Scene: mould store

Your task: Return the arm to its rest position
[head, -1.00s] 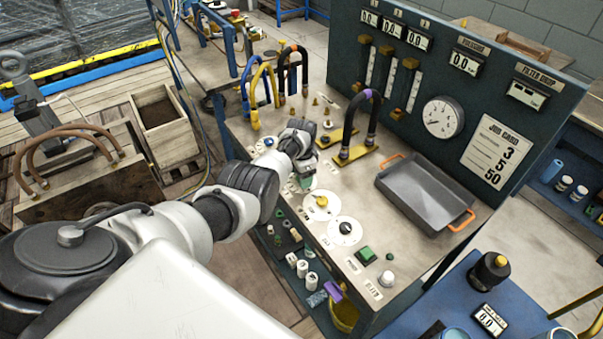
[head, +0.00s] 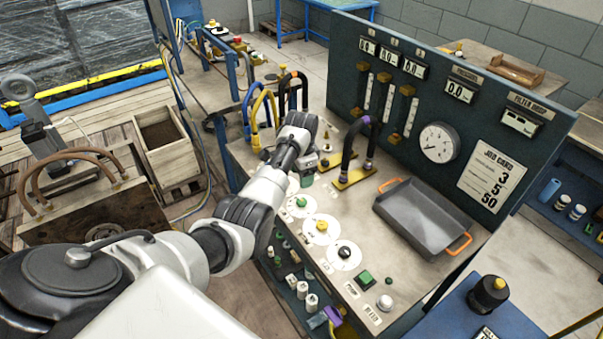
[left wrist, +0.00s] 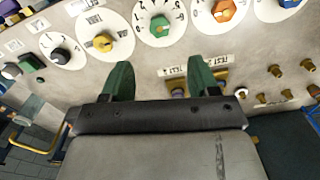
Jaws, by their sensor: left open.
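My left arm reaches in from the left in the head view, over the bench with the dials. Its gripper (head: 306,178) is above the bench top, near the row of dials. In the left wrist view the two green fingers of the gripper (left wrist: 160,78) stand well apart with nothing between them. Beyond them are dials with a green knob (left wrist: 160,25), a yellow knob (left wrist: 103,42) and an orange knob (left wrist: 224,10). The fingers are mostly hidden behind the wrist in the head view. My right gripper is not in view.
A black hose arch (head: 372,150) on a brass plate stands right of the gripper. A grey tray (head: 422,218) with orange handles lies further right. A gauge panel (head: 462,125) rises behind. Blue and yellow hose arches (head: 264,108) stand behind the gripper.

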